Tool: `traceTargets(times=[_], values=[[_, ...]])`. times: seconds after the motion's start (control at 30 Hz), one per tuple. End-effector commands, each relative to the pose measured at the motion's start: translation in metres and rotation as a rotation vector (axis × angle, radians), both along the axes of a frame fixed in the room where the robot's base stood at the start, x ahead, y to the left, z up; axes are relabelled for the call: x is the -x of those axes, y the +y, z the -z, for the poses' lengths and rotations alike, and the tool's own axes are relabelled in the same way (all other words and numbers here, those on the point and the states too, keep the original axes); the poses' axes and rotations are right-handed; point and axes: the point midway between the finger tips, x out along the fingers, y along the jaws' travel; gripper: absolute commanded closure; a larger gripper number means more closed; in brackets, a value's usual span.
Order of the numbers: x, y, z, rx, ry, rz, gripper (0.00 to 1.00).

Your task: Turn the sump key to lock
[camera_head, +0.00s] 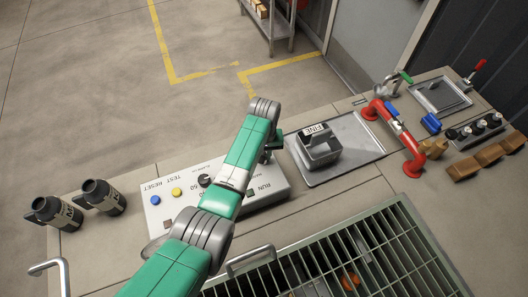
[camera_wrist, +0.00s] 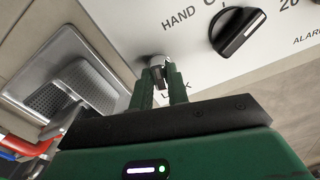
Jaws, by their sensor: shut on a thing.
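The sump key (camera_wrist: 159,75) shows in the wrist view as a small dark piece at a silver lock cylinder on the white control panel (camera_wrist: 275,55). My gripper (camera_wrist: 162,80) has its green fingers on either side of the key and is shut on it. A label, partly covered by the fingers, reads like LOCK below the cylinder. The key's exact angle is hard to tell. In the head view the white control panel (camera_head: 160,213) lies beneath my green arm; my arm hides the key and most of the gripper.
A black selector knob (camera_wrist: 238,32) is right of the key. A metal tray (camera_head: 355,143) with a grey container (camera_head: 318,149) stands right of the panel. A red handle (camera_head: 405,140) rises farther right. Two dark cylinders (camera_head: 104,196) are left, and a green-framed grate (camera_head: 413,222) is in front.

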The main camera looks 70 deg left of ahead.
Motion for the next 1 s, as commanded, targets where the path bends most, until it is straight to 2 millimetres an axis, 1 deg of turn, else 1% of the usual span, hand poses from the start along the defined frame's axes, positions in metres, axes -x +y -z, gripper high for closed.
traceTargets(times=[1.0], values=[[-0.0001, -0.0001, 0.0001, 0.000, 0.000, 0.953, 1.00]])
